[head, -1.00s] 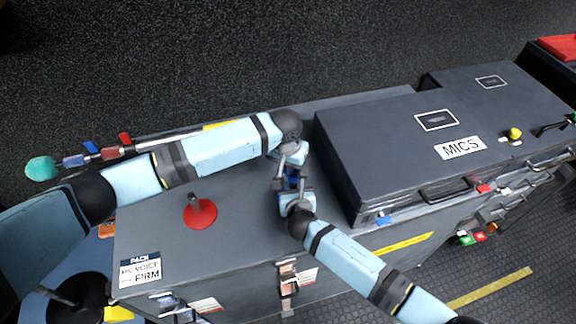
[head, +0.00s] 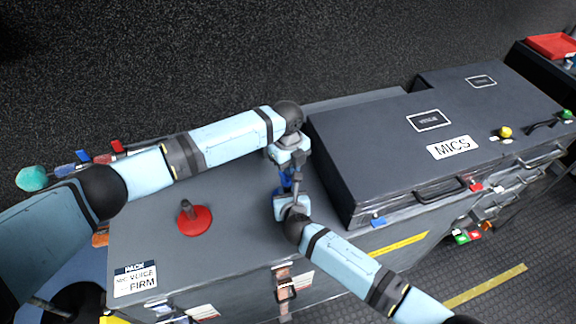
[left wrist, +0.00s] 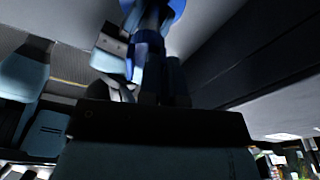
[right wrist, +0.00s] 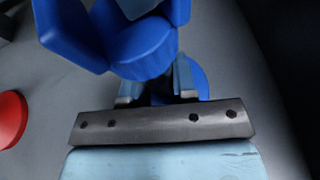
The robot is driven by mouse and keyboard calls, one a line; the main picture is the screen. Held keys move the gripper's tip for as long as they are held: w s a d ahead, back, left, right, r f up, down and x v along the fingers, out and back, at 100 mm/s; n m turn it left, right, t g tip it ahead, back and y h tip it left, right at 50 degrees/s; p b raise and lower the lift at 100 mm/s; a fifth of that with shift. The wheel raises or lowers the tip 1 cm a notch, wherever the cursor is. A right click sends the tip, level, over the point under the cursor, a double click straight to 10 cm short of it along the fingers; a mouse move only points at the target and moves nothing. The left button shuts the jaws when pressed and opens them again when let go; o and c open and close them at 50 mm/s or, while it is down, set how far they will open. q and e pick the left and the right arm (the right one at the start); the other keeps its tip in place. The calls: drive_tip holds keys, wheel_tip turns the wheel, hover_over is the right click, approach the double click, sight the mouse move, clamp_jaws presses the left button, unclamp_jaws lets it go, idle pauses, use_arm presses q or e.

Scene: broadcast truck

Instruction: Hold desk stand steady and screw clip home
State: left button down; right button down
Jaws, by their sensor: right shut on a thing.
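The blue desk stand (head: 286,182) is small and mostly hidden between my two grippers on the grey case. In the right wrist view its round blue base (right wrist: 198,82) shows on the case top, with the large blue clip (right wrist: 146,48) above. My right gripper (head: 285,192) is shut low on the stand; its fingers also show in the right wrist view (right wrist: 155,92). My left gripper (head: 287,168) is above at the clip. In the dark left wrist view the blue clip (left wrist: 146,50) is at the fingers, but I cannot tell whether they are closed on it.
A red round-based stand (head: 195,220) stands to the left on the grey case top (head: 150,215). A dark MICS case (head: 390,150) rises close on the right. Several coloured microphones (head: 85,160) lie at the back left.

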use_arm(q)
drive_tip(key=m, duration=0.6)
drive_tip(key=shift+s+d+m+y, duration=0.15)
drive_tip(key=shift+s+m+y, duration=0.25)
drive_tip(key=c, duration=1.3)
unclamp_jaws()
